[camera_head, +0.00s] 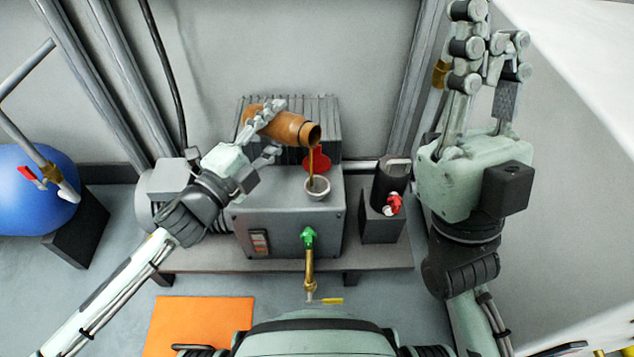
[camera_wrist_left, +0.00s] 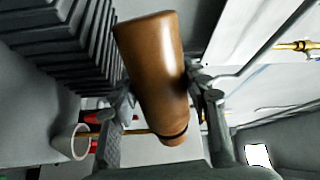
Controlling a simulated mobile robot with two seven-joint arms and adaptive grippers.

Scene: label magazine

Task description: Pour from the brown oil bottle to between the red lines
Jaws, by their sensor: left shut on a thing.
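My left gripper (camera_head: 265,125) is shut on the brown oil bottle (camera_head: 290,127), which is tilted with its mouth down to the right. A thin brown stream (camera_head: 311,166) runs from the mouth into the pale round filler opening (camera_head: 317,194) on top of the grey machine (camera_head: 280,222). The wrist view shows the bottle (camera_wrist_left: 155,75) between the fingers, with the filler (camera_wrist_left: 70,142) at lower left. A small sight window (camera_head: 260,242) with reddish marks is on the machine's front; its oil level is too small to read. My right gripper (camera_head: 490,45) is raised at upper right, apart from everything.
A red cap (camera_head: 317,160) is behind the filler, near dark ribbed fins (camera_head: 300,103). A dark canister (camera_head: 390,180) with a red valve stands at right. An orange mat (camera_head: 200,325) lies on the floor.

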